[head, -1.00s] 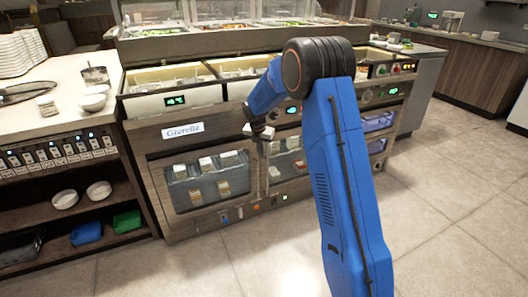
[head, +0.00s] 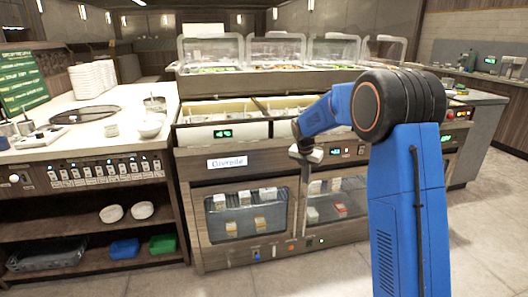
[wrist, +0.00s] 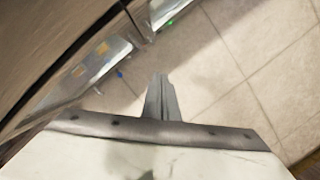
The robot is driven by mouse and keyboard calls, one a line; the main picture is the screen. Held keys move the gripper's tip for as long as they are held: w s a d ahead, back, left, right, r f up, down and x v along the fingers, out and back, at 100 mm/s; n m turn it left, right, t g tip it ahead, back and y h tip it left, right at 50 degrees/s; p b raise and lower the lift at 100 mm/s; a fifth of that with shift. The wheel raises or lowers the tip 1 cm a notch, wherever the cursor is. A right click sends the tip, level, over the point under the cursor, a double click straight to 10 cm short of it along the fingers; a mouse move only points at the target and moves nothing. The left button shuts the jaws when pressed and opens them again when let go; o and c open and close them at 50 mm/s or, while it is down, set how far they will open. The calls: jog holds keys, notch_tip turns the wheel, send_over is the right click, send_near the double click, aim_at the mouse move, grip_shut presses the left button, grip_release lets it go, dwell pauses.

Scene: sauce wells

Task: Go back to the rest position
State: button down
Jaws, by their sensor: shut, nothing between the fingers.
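My blue arm with its black joint stands at the right of the head view and bends left. My gripper shows in the wrist view (wrist: 162,85), its grey fingers together with nothing between them, pointing down over the tiled floor. In the head view the arm's end hangs in front of the wood-fronted refrigerated counter (head: 240,178). I cannot tell whether anything touches the counter front.
The counter has glass doors below, open wells (head: 222,112) and clear lids (head: 277,50) above. At left stands a white worktop (head: 80,135) with white bowls (head: 150,127) and stacked containers (head: 93,76). Blue (head: 125,248) and green (head: 163,244) bins sit low. Tiled floor (head: 330,270) is open in front.

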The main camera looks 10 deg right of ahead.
jog(key=s+r+m, duration=0.5)
jog(key=s, duration=0.4)
jog(key=s+r+m+t+y, duration=0.1)
jog(key=s+r+m, duration=0.3)
jog(key=s, duration=0.5)
jog(key=s+r+m, duration=0.5)
jog(key=s, duration=0.5)
jog(key=s+a+f+m, duration=0.1)
jog(key=s+f+m, duration=0.1)
jog(key=s+m, duration=0.5)
jog(key=s+a+f+m+t, duration=0.1)
jog(key=s+f+m, duration=0.2)
jog(key=s, duration=1.5)
jog(key=m, duration=0.3)
jog(key=shift+s+m+t+y, duration=0.15)
jog(key=shift+m+t+y, duration=0.15)
jog(key=shift+m+y, duration=0.1)
jog(key=shift+a, duration=0.1)
